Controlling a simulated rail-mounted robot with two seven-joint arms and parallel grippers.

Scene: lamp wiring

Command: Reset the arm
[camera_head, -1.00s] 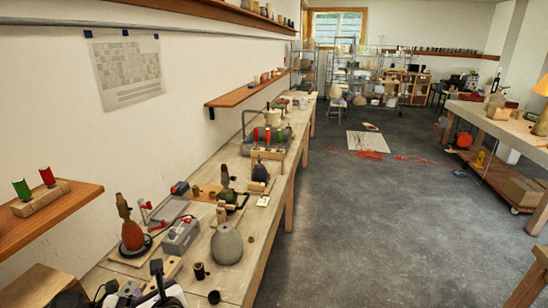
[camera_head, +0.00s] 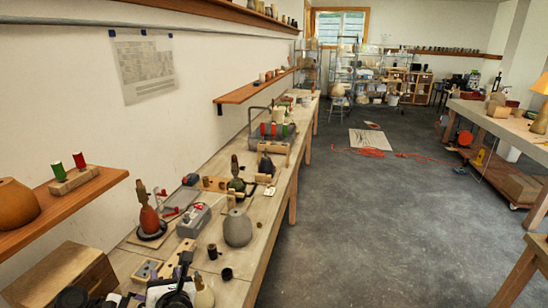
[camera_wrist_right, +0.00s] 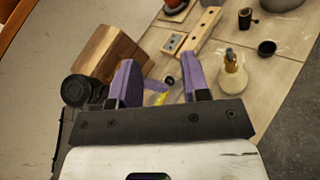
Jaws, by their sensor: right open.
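My right gripper (camera_head: 178,284) is at the bottom left of the head view, over the near end of the workbench (camera_head: 232,290). In the right wrist view its two purple fingers (camera_wrist_right: 160,88) stand apart with nothing held between them. A small cream lamp base with a brass neck (camera_wrist_right: 232,76) stands just right of the fingers, apart from them; it also shows in the head view (camera_head: 204,297). I cannot make out my left gripper in either view.
A perforated wooden strip (camera_wrist_right: 196,32), a dark cup (camera_wrist_right: 267,47), a grey rounded base (camera_head: 237,228) and a grey box (camera_head: 194,220) crowd the bench. Open floor (camera_head: 380,230) lies to the right.

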